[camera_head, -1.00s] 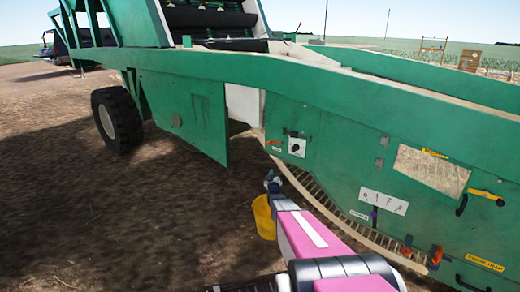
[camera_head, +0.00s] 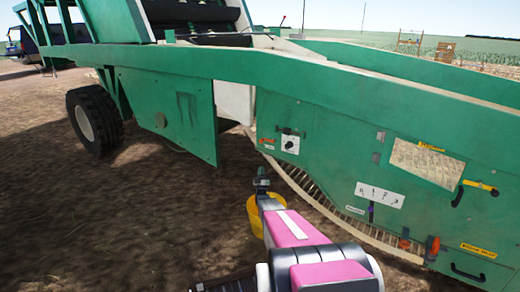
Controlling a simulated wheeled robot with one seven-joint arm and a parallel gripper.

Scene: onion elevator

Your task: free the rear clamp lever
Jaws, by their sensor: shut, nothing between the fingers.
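My gripper (camera_head: 261,181) is at the end of my pink arm, low in front of the green machine's side (camera_head: 330,160). It is small in the view, looks closed, and appears apart from any lever. Several handles show on the machine: a small purple lever (camera_head: 371,212) below a white numbered plate (camera_head: 380,193), an orange part (camera_head: 432,246) at the lower edge, and a yellow-and-black handle (camera_head: 480,187) at the right. The labels are too small to read, so I cannot tell which is the rear clamp lever.
A slatted conveyor edge (camera_head: 320,203) curves along the machine's bottom. A green panel (camera_head: 185,118) hangs left of a gap, near a black wheel (camera_head: 94,120). Bare soil at left is free.

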